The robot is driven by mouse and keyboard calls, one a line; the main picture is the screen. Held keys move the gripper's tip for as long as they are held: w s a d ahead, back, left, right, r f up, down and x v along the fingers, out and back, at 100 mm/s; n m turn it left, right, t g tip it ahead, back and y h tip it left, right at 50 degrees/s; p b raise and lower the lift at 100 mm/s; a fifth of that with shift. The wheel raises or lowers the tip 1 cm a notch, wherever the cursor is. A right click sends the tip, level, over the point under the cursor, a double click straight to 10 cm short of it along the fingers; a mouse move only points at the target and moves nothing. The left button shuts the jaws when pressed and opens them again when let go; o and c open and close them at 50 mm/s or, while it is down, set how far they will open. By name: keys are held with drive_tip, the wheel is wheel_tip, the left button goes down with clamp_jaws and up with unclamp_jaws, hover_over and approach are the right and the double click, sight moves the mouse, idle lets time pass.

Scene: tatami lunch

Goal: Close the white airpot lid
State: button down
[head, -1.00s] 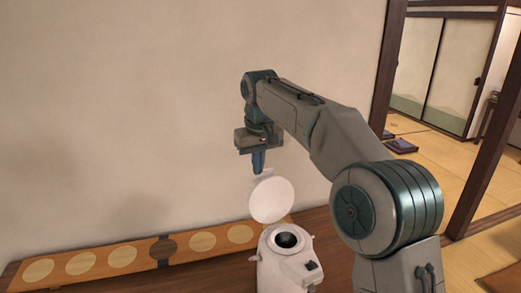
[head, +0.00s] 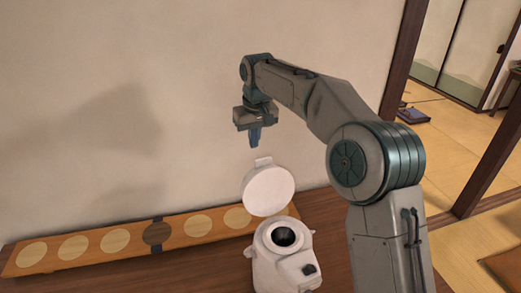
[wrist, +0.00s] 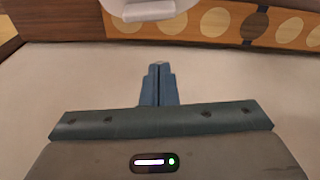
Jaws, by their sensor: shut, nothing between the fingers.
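The white airpot (head: 270,265) stands on the wooden table with its dark round mouth uncovered. Its round white lid (head: 268,192) is raised, standing steeply tilted above the mouth's far side, with a small tab at its top edge. My gripper (head: 254,145) is shut and empty, pointing down just above and slightly left of the lid's tab, with a small gap between them in the head view. In the wrist view the shut fingertips (wrist: 157,66) point toward part of the white lid (wrist: 150,10) at the top edge, without visible contact.
A long wooden board (head: 105,242) with several pale round inlays and one dark one lies left of the airpot, along the plain wall (head: 120,80). At the right, a wooden post (head: 392,80) borders a tatami room (head: 440,160). Air left of my gripper is clear.

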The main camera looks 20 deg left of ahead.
drive_tip(key=shift+s+d+f+p, duration=0.45)
drive_tip(key=shift+s+d+f, duration=0.5)
drive_tip(key=shift+d+f, duration=0.05)
drive_tip(key=shift+s+d, duration=0.3)
drive_tip(key=shift+s, duration=0.05)
drive_tip(key=shift+d, duration=0.1)
